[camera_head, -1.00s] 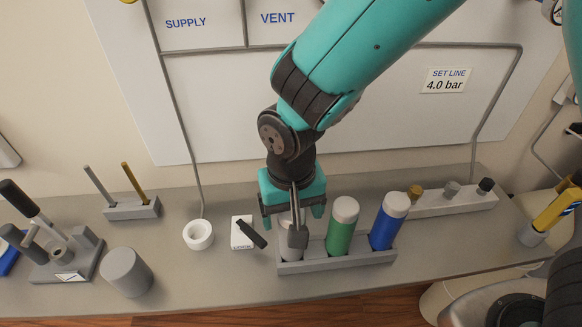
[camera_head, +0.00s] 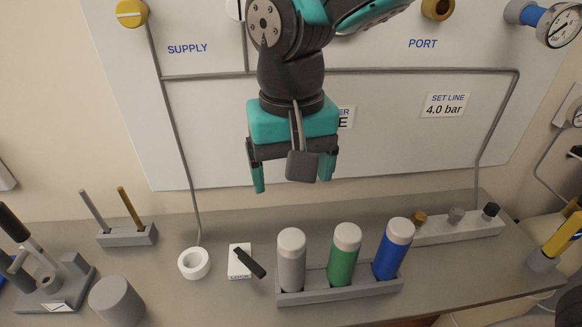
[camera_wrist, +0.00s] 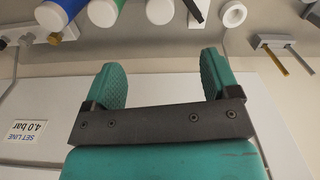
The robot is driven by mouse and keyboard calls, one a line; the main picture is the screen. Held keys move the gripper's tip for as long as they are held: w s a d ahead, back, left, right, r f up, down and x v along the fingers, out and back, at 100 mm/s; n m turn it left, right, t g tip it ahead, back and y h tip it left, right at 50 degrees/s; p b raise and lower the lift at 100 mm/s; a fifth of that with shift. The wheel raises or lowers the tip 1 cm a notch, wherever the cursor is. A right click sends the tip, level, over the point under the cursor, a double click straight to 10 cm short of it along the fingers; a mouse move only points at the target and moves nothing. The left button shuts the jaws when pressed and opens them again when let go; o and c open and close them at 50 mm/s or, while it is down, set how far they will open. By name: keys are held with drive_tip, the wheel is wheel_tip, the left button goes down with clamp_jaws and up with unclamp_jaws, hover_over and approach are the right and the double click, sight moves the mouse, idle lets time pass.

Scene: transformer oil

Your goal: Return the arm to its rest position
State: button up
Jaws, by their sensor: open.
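My gripper (camera_head: 293,178) is raised above the bench in front of the white panel, pointing down. Its two teal fingers are spread apart with nothing between them, which also shows in the wrist view (camera_wrist: 165,85). Below it, a grey bottle (camera_head: 291,262), a green bottle (camera_head: 342,258) and a blue bottle (camera_head: 391,252) stand upright in a grey rack (camera_head: 340,290). The gripper is clear of all three. My arm comes in from the top of the head view and hides part of the panel.
The white panel (camera_head: 400,140) with pipes stands behind, with a yellow knob (camera_head: 131,13) and a gauge (camera_head: 562,25).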

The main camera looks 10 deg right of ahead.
drive_tip(key=s+d+f+n+y+b, duration=0.2)
drive_tip(key=s+d+n+y, duration=0.2)
drive_tip(key=s+d, duration=0.5)
drive_tip(key=shift+s+d+n, duration=0.3)
drive_tip(key=shift+s+n, duration=0.3)
drive_tip(key=shift+n, duration=0.3)
